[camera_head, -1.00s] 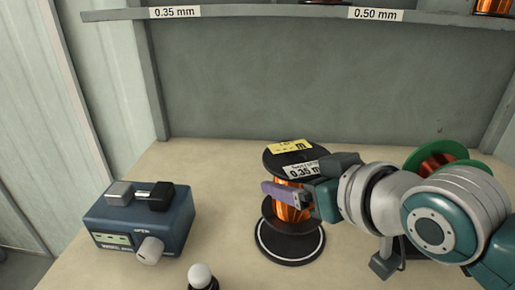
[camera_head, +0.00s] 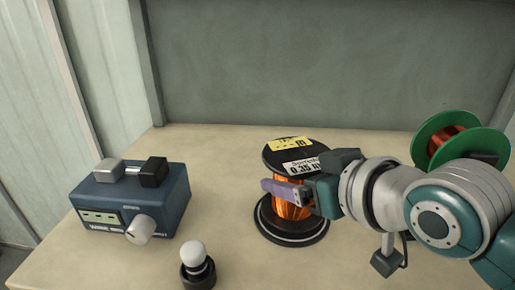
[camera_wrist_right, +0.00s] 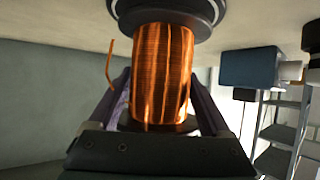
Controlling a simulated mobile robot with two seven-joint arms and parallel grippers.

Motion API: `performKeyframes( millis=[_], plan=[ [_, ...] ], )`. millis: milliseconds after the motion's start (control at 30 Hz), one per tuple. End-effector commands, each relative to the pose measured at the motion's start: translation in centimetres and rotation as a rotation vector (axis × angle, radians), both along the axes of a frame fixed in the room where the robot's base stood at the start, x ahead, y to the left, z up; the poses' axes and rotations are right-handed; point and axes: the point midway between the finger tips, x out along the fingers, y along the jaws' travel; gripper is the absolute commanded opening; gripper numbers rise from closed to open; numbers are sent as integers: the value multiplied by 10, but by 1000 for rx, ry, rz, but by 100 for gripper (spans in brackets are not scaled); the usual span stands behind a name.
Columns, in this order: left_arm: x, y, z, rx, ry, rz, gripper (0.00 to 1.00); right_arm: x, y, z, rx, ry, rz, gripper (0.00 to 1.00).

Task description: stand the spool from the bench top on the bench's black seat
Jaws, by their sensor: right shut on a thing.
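The spool (camera_head: 289,206) has orange copper wire between black flanges and a "0.35" label with a yellow tag on top. It stands upright over the round black seat (camera_head: 316,234), which has a pale ring. The lower flange is at the seat, roughly centred; I cannot tell whether it fully rests there. My right gripper (camera_head: 290,193) is shut on the spool's wound middle, coming from the right. In the right wrist view the copper winding (camera_wrist_right: 160,75) lies between the two fingers, with a loose wire end beside it. My left gripper is not in view.
A blue box (camera_head: 133,203) with two terminals and a knob stands at the left. A white-topped knob on a black base (camera_head: 197,266) stands front of centre. A green-flanged spool (camera_head: 433,137) is at the right, behind my right arm. Bench between box and seat is clear.

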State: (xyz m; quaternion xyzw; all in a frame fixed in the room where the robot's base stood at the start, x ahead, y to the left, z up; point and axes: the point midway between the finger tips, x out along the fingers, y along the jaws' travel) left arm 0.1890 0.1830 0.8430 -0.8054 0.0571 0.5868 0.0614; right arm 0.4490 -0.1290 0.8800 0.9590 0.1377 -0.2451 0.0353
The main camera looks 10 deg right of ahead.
Motion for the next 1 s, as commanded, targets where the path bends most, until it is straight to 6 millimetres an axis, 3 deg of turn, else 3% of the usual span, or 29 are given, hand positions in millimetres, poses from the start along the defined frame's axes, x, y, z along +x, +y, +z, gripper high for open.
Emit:
performKeyframes(
  millis=[667, 700, 867, 1000],
  plan=[
    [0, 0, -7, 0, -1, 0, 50, 2, 0, -7, 3, -12, 0, 0],
    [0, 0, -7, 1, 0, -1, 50, 2, 0, -7, 3, -12, 0, 83],
    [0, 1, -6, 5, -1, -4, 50, 1, 0, -8, 1, -8, 0, 100],
    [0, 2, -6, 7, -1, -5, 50, 1, 0, -9, 1, -5, 0, 100]
  ],
)
